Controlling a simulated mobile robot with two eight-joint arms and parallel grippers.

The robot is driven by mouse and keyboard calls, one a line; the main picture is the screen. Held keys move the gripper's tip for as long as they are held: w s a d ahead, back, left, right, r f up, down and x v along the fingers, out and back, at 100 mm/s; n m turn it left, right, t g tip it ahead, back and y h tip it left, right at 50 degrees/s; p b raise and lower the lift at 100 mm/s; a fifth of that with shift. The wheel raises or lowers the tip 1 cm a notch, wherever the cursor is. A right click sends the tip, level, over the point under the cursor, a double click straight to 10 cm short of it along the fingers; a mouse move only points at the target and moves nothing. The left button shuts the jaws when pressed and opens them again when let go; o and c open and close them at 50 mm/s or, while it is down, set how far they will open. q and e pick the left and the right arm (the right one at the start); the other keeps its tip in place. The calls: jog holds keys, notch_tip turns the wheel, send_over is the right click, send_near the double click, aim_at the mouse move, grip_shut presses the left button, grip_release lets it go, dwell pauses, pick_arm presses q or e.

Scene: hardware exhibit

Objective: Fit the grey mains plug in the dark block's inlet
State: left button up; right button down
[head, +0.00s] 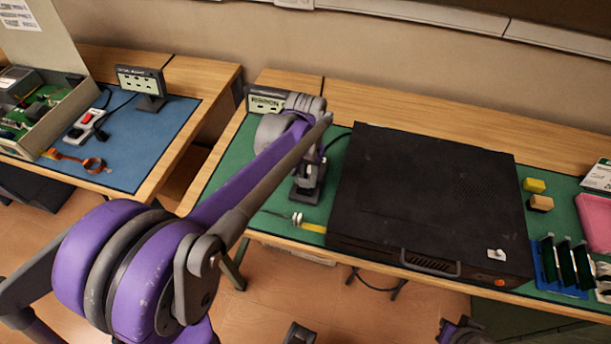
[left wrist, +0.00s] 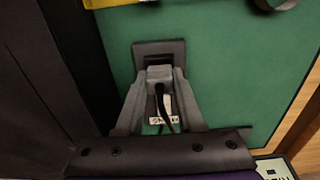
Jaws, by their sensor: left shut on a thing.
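The dark block (left wrist: 150,50) lies on the green mat and shows above my fingertips in the left wrist view. In the head view the block (head: 305,196) shows just below my left gripper (head: 308,172). My left gripper (left wrist: 163,77) is shut on the grey mains plug (left wrist: 159,73), with a finger on each side. The plug's front end is at the block's near side, lined up with its middle. The inlet is hidden behind the plug, and I cannot tell how deep the plug sits. A black cord runs back from the plug. My right gripper is not clearly in view.
A large black case (head: 430,200) stands close to the right of the block. A small sign (head: 265,101) stands behind my arm. A yellow strip (head: 313,228) lies at the mat's front edge. Blue and pink trays (head: 597,222) are far right. Another bench with a blue mat (head: 140,150) is left.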

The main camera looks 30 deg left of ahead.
pick_arm(q)
jog(key=shift+f+b, duration=0.5)
jog(key=shift+f, duration=0.35)
dwell(0.7)
jog(key=o, duration=1)
jog(key=shift+c, duration=0.2)
jog(key=shift+o, duration=0.5)
jog(key=shift+s, duration=0.1)
jog(key=shift+d, duration=0.1)
jog(key=c, duration=0.3)
jog(key=shift+o, duration=0.9)
jog(key=shift+d+r, duration=0.1)
jog(key=shift+r, duration=0.15)
